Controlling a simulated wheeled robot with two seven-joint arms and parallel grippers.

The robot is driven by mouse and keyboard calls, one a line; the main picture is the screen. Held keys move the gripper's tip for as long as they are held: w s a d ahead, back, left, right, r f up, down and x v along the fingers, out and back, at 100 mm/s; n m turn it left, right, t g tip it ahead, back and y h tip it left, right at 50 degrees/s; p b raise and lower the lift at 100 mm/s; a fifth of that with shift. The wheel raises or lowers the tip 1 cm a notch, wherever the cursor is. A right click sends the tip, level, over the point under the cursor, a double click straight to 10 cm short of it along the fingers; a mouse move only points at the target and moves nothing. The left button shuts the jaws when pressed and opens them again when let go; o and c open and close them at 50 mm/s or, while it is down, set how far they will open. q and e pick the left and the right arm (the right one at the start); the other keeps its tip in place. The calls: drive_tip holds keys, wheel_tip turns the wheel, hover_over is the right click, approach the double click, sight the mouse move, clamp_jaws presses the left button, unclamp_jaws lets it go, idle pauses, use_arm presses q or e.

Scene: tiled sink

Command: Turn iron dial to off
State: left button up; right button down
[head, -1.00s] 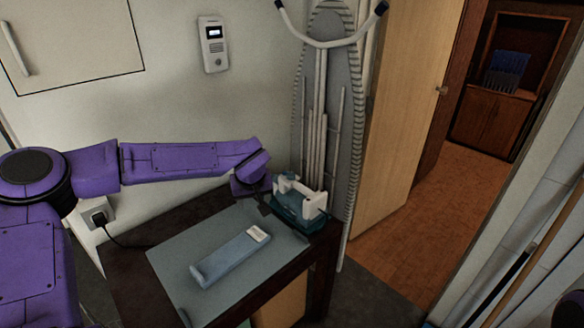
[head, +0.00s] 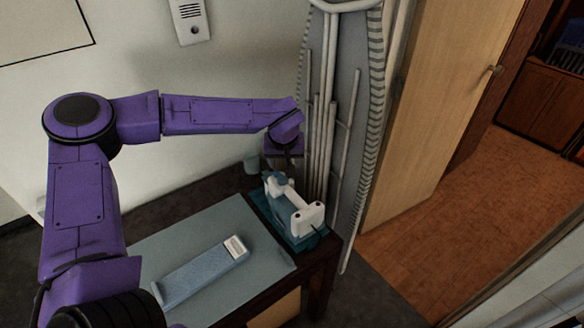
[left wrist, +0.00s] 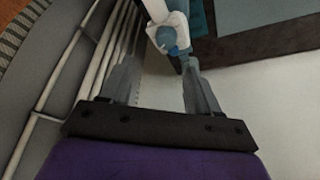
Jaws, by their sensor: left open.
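The iron (head: 290,207), white and teal-blue, rests on a teal base (head: 312,236) at the far right corner of the dark table. In the left wrist view the iron (left wrist: 163,20) shows at the top, with a round blue dial (left wrist: 166,37) on its near end. My left gripper (head: 279,172) hangs just behind the iron, pointing down. In the left wrist view my left gripper (left wrist: 156,72) is open and empty, its two fingers spread, with the dial ahead between them and apart from them. My right gripper is not in view.
The ironing board (head: 340,120) stands against the wall right behind the iron. A blue-grey rest with a white end (head: 205,273) lies on the grey mat (head: 150,250). An open wooden door (head: 440,110) is at the right, with clear floor beyond.

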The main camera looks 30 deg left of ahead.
use_arm(q)
hover_over(282, 178)
drive_tip(key=s+d, duration=0.1)
drive_tip(key=s, duration=0.2)
drive_tip(key=f, duration=0.4)
drive_tip(key=shift+w+f, duration=0.25)
drive_tip(key=w+f, duration=0.1)
drive_tip(key=f, duration=0.1)
drive_tip(key=w+f, duration=0.1)
drive_tip(key=f, duration=0.1)
drive_tip(key=shift+w+a+p, duration=0.3)
drive_tip(key=shift+p, duration=0.05)
drive_tip(key=shift+s+r, duration=0.2)
drive_tip(key=shift+s, duration=0.15)
drive_tip(key=shift+w, duration=0.1)
drive_tip(key=c, duration=1)
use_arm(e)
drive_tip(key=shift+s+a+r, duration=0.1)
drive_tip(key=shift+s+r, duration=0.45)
